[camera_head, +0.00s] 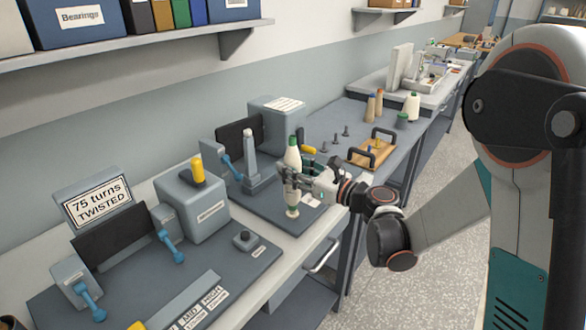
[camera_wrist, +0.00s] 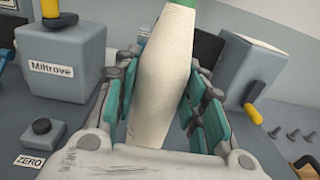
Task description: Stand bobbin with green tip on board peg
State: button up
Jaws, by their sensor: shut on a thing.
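A cream bobbin with a green tip (camera_head: 293,154) is in my gripper (camera_head: 293,181), upright or nearly so, above the front of a grey machine base. In the wrist view the bobbin (camera_wrist: 166,65) fills the middle between the teal finger pads, its green tip at the top edge and its lower end partly hidden by my gripper. I cannot tell whether its foot touches the base. Several dark pegs (camera_head: 335,141) stand on the bench beyond, to the right; they also show in the wrist view (camera_wrist: 292,134).
A grey machine with an upright post (camera_head: 249,151) stands just left of the bobbin. A grey box with a yellow knob (camera_head: 204,213) is nearer. Brown bobbins (camera_head: 370,107) and a white one (camera_head: 412,108) stand farther back. A shelf (camera_head: 150,45) overhangs the wall side.

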jog(key=shift+f+b, duration=0.65)
jog(key=shift+f, duration=0.2)
jog(key=o, duration=1.2)
jog(key=shift+d, duration=0.1)
jog(key=v, duration=1.2)
